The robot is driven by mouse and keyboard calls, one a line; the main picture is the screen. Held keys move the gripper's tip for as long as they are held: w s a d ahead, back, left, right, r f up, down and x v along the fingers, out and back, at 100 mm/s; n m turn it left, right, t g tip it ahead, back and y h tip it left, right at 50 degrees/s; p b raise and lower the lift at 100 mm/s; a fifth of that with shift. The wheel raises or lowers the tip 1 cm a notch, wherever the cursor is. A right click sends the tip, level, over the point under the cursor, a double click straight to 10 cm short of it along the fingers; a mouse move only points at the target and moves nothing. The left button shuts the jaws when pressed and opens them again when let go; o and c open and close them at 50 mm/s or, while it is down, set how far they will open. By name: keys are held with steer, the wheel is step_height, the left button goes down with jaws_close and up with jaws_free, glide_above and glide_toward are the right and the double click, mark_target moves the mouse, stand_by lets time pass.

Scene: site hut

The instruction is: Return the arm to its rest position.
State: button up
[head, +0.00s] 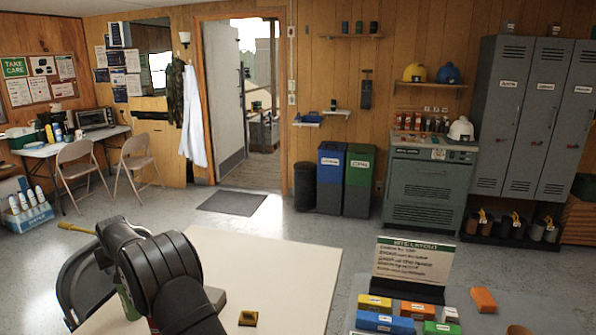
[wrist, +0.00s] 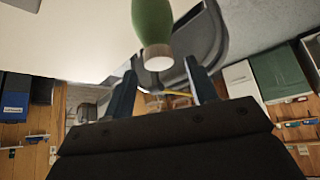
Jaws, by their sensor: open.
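My arm (head: 160,270) rises at the lower left of the head view, over the left end of the pale table (head: 285,270). My gripper (wrist: 160,70) shows in the wrist view with its two dark fingers spread apart and nothing gripped between them. In the head view the arm's dark links hide the fingers. A green bottle-like object (wrist: 152,22) with a pale end appears just beyond the fingertips in the wrist view. In the head view a sliver of green (head: 127,304) shows beside my arm, mostly hidden by it.
A small yellow-and-dark block (head: 248,318) lies on the table near the front. A black chair (head: 82,285) stands at the table's left edge. Coloured boxes (head: 388,322) and a sign (head: 413,262) stand on a surface at the right. The table's middle is clear.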

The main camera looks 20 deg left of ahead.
steer(key=x, duration=0.6)
steer(key=shift+d+f, duration=0.1)
steer(key=shift+r, duration=0.25)
